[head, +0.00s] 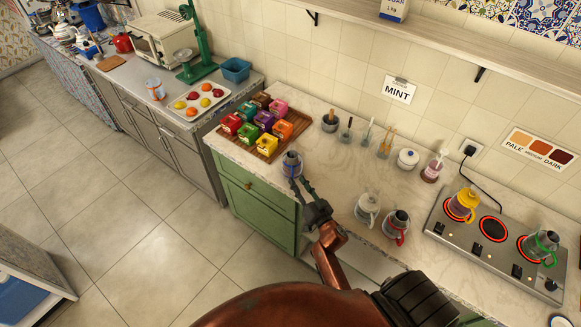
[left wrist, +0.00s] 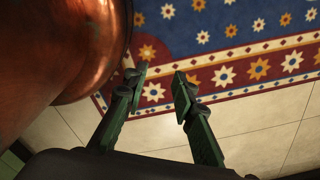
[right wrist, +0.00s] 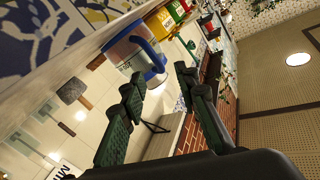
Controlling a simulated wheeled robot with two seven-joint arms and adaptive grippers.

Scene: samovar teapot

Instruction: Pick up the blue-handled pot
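The blue-handled pot (head: 292,160) is a small grey pot that stands on the marble counter, in front of the tray of tea boxes. In the right wrist view the pot (right wrist: 122,52) shows a pale body and a blue handle that faces my fingers. My right gripper (head: 303,184) is open and empty, close to the near side of the pot. In the right wrist view its fingertips (right wrist: 158,80) are apart, with the pot beyond the left finger; contact cannot be told. My left gripper (left wrist: 160,80) is open and empty above a patterned rug, outside the head view.
A wooden tray (head: 265,151) of colourful tea boxes lies behind the pot. A white-handled pot (head: 367,208) and a red-handled pot (head: 396,223) stand to the right. The stove (head: 480,233) holds yellow and green-handled pots. A shelf (head: 440,38) runs above.

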